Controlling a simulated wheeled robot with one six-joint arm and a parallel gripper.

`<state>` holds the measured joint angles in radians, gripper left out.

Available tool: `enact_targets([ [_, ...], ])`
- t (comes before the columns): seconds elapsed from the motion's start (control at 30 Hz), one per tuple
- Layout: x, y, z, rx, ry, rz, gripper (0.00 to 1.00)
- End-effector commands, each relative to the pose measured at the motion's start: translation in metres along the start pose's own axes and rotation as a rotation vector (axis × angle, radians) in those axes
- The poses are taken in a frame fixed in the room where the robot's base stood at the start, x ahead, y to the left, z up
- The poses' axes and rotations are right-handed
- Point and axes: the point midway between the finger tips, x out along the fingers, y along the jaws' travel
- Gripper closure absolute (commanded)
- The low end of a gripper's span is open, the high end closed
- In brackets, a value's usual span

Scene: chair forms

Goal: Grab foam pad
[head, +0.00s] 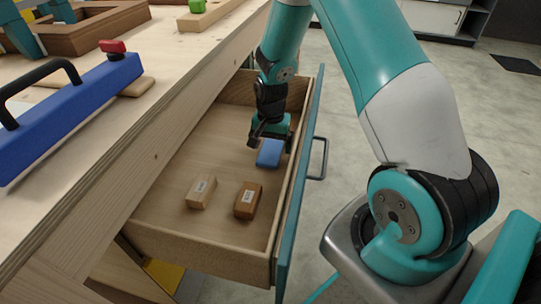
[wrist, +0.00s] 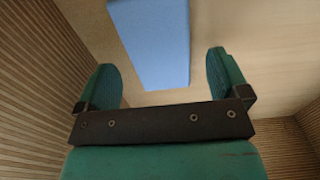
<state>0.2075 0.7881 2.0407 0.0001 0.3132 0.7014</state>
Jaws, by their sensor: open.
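The likely foam pad is a blue block (head: 269,153) lying on the floor of the open drawer, towards its far end. In the wrist view the blue pad (wrist: 158,40) lies ahead of the fingertips, roughly between their lines. My gripper (head: 268,135) is inside the drawer, just behind the pad in the head view. In the wrist view my gripper (wrist: 162,78) is open, with its two green fingers apart and nothing between them. I cannot tell whether a finger touches the pad.
The wooden drawer (head: 165,200) also holds a light wood block (head: 201,192) and a brown block (head: 248,200) nearer the front. Its teal front panel (head: 301,170) has a dark handle (head: 319,158). The workbench (head: 130,120) bears a blue tool (head: 70,108) on the left.

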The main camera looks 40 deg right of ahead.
Motion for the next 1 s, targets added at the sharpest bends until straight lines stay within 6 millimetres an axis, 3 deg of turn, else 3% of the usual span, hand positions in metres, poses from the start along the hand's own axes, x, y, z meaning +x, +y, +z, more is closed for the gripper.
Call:
enact_targets([
  [0.1,0.0156,0.0,0.0005,-0.001,-0.001,0.001,0.06],
  [0.3,0.0152,-0.0002,0.0002,-0.001,0.0,0.0,0.06],
  [0.53,0.015,-0.0002,0.0002,-0.001,0.0,0.0,0.57],
  [0.57,0.015,-0.0002,0.0002,-0.001,0.0,0.0,0.59],
  [1.0,0.01,-0.0004,-0.0001,-0.001,0.001,-0.001,0.59],
])
